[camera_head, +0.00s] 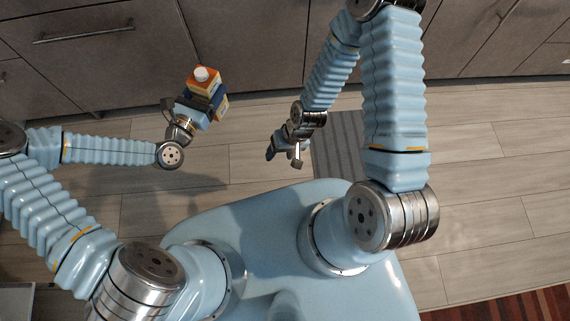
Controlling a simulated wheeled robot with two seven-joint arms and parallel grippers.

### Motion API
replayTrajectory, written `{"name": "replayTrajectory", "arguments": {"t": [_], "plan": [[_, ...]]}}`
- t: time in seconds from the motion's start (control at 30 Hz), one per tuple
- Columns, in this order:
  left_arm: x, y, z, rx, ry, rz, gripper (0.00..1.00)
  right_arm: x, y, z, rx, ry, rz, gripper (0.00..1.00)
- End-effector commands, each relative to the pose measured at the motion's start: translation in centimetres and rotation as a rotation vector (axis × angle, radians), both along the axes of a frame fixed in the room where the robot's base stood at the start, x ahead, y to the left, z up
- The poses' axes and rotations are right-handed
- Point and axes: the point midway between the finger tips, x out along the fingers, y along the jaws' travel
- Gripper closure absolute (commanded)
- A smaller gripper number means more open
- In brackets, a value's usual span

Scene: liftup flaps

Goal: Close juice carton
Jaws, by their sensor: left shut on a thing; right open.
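The juice carton (204,83) is small, with an orange top, a white cap (201,74) and dark blue lower sides. It is left of centre in the head view, in front of the grey cabinets. My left gripper (194,106) is shut on the carton and holds it above the floor; its fingers hide part of the carton. The cap sits on the carton's top; I cannot tell whether it is fully closed. My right gripper (285,152) is open and empty, to the right of and nearer than the carton, apart from it.
Grey cabinets with a long handle (83,33) run along the back. A grey striped mat (345,150) lies on the wood-plank floor (489,160). The space between my two grippers is clear.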

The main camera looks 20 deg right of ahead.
Motion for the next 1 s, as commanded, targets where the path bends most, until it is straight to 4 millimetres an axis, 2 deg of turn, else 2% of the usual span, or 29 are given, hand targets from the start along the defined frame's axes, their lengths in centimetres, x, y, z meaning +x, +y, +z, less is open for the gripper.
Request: {"name": "replayTrajectory", "arguments": {"t": [0.03, 0.1, 0.2, 0.53, 0.63, 0.77, 0.9, 1.0], "plan": [[0.0, 0.0, 0.1, -0.001, -0.002, 0.0, 1.0, -1.8, 0.0, -0.1, 0.01, 0.008, -0.02, 0.38], [0.0, 0.0, 0.1, -0.001, -0.002, 0.0, 1.0, -3.2, 0.1, 0.0, 0.019, 0.004, -0.042, 0.38], [0.0, 0.0, 0.1, -0.001, -0.002, 0.0, 1.0, -4.3, 0.1, 0.1, 0.026, 0.001, -0.061, 0.38], [0.0, 0.0, 0.1, -0.002, -0.004, 0.001, 1.0, -4.5, 0.1, 0.1, 0.027, -0.002, -0.065, 0.38], [0.4, 0.8, 0.3, -0.009, -0.001, 0.04, 1.0, -4.5, 0.1, 0.1, 0.027, -0.002, -0.065, 0.38], [1.6, 4.4, 1.0, -0.03, 0.001, 0.207, 1.0, -4.5, 0.1, 0.1, 0.027, -0.003, -0.065, 0.38], [2.4, 9.9, 1.7, -0.032, 0.002, 0.45, 1.0, -4.5, 0.1, 0.1, 0.027, -0.003, -0.065, 0.38], [2.4, 13.2, 2.0, -0.02, 0.001, 0.59, 1.0, -4.5, 0.1, 0.1, 0.027, -0.003, -0.065, 0.38]]}}
